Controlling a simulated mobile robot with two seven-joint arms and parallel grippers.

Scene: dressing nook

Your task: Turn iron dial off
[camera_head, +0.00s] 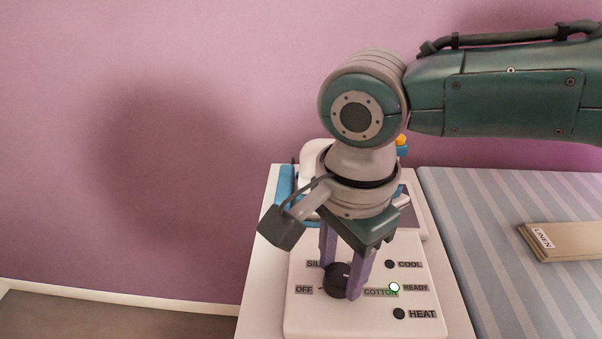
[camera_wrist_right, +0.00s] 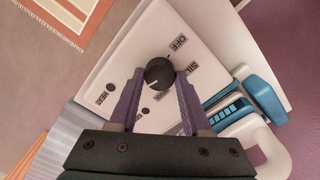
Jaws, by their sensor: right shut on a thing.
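The black iron dial (camera_head: 336,281) sits on a white panel (camera_head: 320,323), with OFF to its left, a partly hidden SILK label above left and COTTON to its right. My left gripper is in neither view.
The READY lamp (camera_head: 394,287) is white with a green glow; the COOL lamp (camera_head: 390,264) and HEAT lamp (camera_head: 399,314) are dark. A blue and white iron (camera_wrist_right: 240,105) lies beside the panel. A striped board (camera_head: 480,220) holding a beige LINEN-labelled item (camera_head: 568,241) stands at right.

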